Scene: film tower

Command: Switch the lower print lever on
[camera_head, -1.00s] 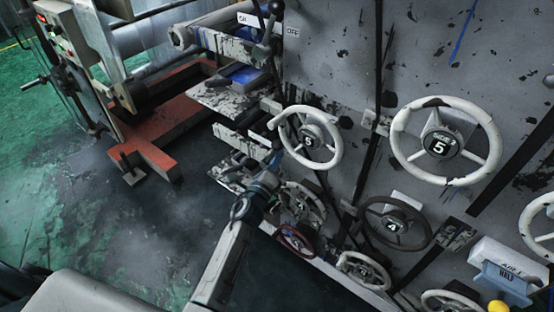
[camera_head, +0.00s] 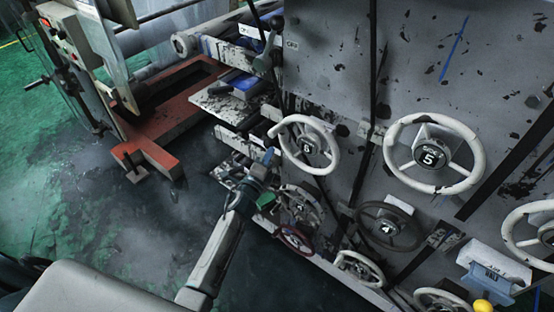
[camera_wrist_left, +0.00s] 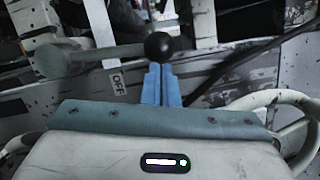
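My left gripper (camera_head: 269,158) reaches up from the bottom of the head view to the machine's side, below the upper lever (camera_head: 270,28). In the left wrist view its two blue fingers (camera_wrist_left: 161,84) stand together, shut. Just beyond their tips is a lever (camera_wrist_left: 105,54) with a black ball knob (camera_wrist_left: 158,46). The lever lies nearly level, its grey hub at the left. A white label reading OFF (camera_wrist_left: 117,83) is below it. I cannot tell whether the fingertips touch the knob. In the head view my gripper and arm hide this lever. My right gripper is out of view.
Several handwheels stick out from the grey panel, including a white one (camera_head: 332,160) and a red one (camera_head: 291,240) close right of my left arm. A large white wheel (camera_head: 391,154) is farther right. The dark floor (camera_head: 130,245) left of my arm is clear.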

